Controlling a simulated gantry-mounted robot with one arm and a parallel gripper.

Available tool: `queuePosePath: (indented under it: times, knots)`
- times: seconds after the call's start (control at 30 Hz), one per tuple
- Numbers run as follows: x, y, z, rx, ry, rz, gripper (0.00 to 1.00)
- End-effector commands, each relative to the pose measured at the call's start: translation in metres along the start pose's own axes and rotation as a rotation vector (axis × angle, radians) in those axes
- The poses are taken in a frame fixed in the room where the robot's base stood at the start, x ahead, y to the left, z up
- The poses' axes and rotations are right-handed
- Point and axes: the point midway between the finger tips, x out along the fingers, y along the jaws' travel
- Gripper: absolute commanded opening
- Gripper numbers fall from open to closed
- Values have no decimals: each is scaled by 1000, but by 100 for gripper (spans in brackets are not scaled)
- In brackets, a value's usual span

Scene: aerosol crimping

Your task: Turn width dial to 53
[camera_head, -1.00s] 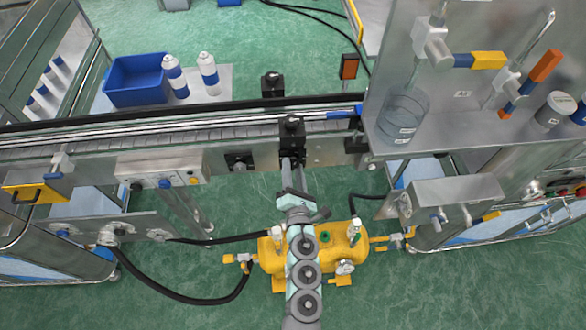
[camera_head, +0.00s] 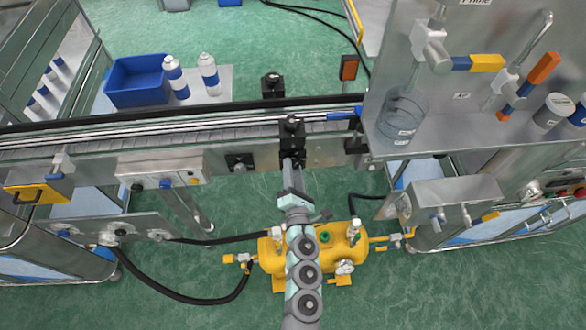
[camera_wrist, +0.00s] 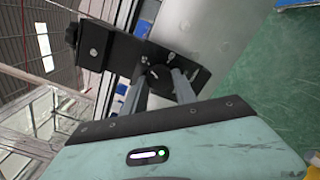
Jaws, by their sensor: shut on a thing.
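My gripper (camera_wrist: 158,84) is shut on a small black dial (camera_wrist: 160,74) on the near side of a black bracket (camera_wrist: 122,55). The dial sits between the two grey fingertips in the wrist view, partly hidden by them; I take it for the width dial. No number on it is readable. In the head view, the same bracket (camera_head: 292,140) stands at the conveyor's near rail. My gripper (camera_head: 291,163) reaches it from below in the picture and hides the dial there.
The conveyor (camera_head: 200,136) runs across behind the bracket. A second black bracket (camera_head: 272,86) stands on its far side. A control box (camera_head: 163,168) is to the left, a machine panel (camera_head: 470,90) to the right. A yellow tank (camera_head: 335,245) is on the floor below my arm.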

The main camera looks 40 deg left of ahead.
Motion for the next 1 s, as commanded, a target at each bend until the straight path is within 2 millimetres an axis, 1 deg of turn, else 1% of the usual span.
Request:
queuePosePath:
  times: [0.27,1.0]
  knots:
    - [1,5,2,239,0,3,0]
    - [0,6,4,934,-1,-2,0]
